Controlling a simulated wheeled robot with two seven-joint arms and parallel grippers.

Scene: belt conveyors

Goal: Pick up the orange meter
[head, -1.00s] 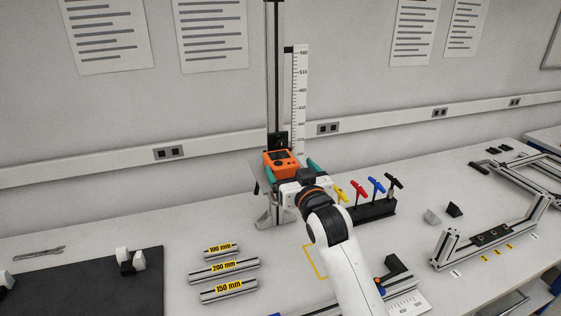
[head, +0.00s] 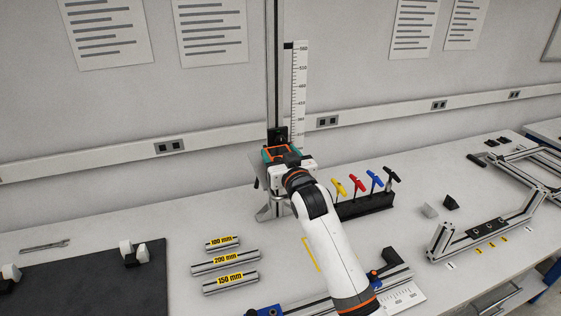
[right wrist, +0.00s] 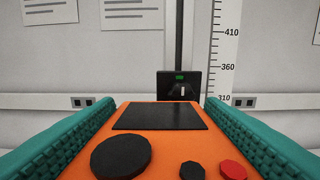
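The orange meter (head: 283,151) is at the tall column stand at the back of the bench. In the right wrist view the meter (right wrist: 158,140) shows its dark screen, a black knob, and a smaller black and a red button. My right gripper (head: 286,154) has its teal fingers along both sides of the meter. In the right wrist view no clear gap shows between fingers and meter, so the gripper appears shut on it. The meter's underside is hidden. My left gripper is not in view.
The column (head: 274,70) and its scale (head: 299,90) rise right behind the meter. A rack (head: 364,206) of coloured-handle tools stands to the right. Several labelled bars (head: 225,262) lie in front to the left, and an aluminium frame (head: 480,230) lies at the right.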

